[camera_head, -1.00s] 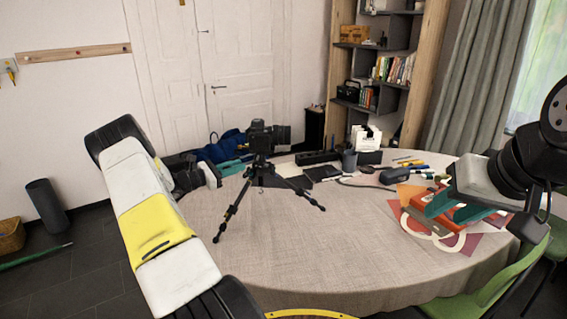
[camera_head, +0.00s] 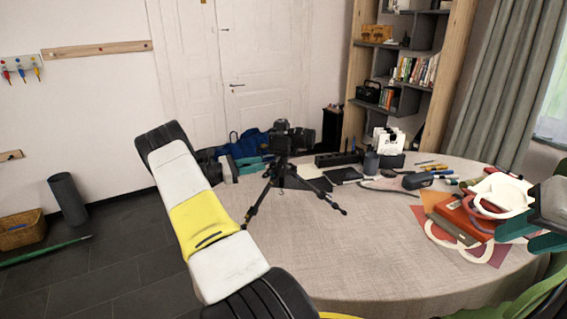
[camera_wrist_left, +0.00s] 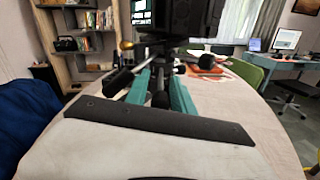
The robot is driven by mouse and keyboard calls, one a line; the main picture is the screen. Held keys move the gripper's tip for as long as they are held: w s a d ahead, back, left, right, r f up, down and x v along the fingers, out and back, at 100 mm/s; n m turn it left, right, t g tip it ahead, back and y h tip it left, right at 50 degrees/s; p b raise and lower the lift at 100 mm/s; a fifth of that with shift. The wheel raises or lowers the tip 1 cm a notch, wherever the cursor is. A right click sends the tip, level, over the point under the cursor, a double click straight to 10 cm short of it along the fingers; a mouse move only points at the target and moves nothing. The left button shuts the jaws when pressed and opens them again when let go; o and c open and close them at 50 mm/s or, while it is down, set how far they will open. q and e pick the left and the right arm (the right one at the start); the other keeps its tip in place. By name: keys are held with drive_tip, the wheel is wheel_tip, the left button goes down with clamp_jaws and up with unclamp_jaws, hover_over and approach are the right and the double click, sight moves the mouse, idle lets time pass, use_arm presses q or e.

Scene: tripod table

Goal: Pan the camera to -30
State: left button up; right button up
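A black camera (camera_head: 291,138) sits on a small black tripod (camera_head: 280,183) on the round table, its lens facing right in the head view. In the left wrist view, the camera (camera_wrist_left: 178,18) fills the top middle. My right gripper (camera_head: 548,240) is at the right edge, partly cut off.
The cloth-covered round table (camera_head: 350,255) has clear room in front of the tripod. Behind it lie a blue bag (camera_head: 248,143), a black tablet (camera_head: 343,176) and pens. A red book (camera_head: 465,216) and white-and-pink headphones (camera_head: 500,195) lie at right, near the right gripper.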

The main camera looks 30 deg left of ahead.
use_arm(q)
drive_tip(key=shift+o, duration=0.6)
drive_tip(key=v, duration=0.7)
drive_tip(key=shift+s+a, duration=0.25)
drive_tip(key=shift+s, duration=0.1)
